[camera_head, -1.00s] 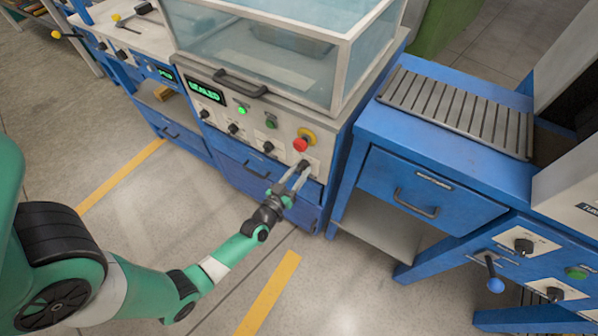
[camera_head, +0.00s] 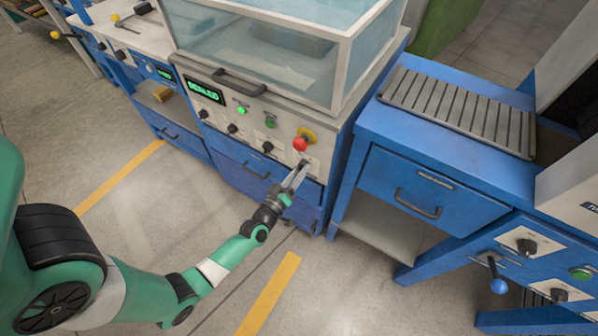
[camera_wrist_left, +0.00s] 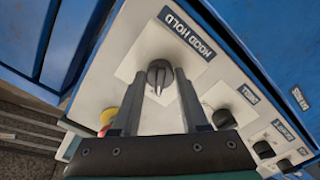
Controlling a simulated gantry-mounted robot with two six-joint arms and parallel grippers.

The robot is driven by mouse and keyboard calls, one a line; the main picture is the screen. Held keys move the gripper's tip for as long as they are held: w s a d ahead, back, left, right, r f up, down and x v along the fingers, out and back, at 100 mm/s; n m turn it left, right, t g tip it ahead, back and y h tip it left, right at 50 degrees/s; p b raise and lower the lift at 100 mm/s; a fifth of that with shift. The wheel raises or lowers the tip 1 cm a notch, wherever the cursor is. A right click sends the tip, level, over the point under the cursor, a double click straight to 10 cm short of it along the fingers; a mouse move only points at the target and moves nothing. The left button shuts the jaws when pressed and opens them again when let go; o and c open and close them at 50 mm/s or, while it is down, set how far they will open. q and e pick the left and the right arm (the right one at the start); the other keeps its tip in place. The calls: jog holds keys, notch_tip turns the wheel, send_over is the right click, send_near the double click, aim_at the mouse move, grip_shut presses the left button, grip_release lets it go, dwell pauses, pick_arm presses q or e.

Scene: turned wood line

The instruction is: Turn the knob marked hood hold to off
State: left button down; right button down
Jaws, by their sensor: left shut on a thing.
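The hood hold knob (camera_wrist_left: 159,74) is a dark round knob with a pale pointer line, on a white plate beside the label "HOOD HOLD" (camera_wrist_left: 187,34). In the left wrist view its pointer line runs toward the bottom of the picture. My left gripper (camera_wrist_left: 160,80) is shut on this knob, one finger on each side of it. In the head view the left gripper (camera_head: 299,171) reaches the right end of the blue and white machine's front panel, below the red button, and its fingers partly cover the knob. Position marks around the knob are not readable.
A red button on a yellow base (camera_head: 301,143) sits just above the left gripper. Several other dark knobs, one labelled "TIMER" (camera_wrist_left: 222,118), line the panel. A blue bench with a drawer (camera_head: 425,187) stands to the right. The floor in front is clear.

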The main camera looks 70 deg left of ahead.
pick_arm(q)
jog(key=shift+c, duration=2.1)
grip_release()
jog(key=p+v, duration=0.3)
jog(key=v, duration=0.8)
jog(key=shift+s+d, duration=0.25)
jog(key=shift+s, duration=0.05)
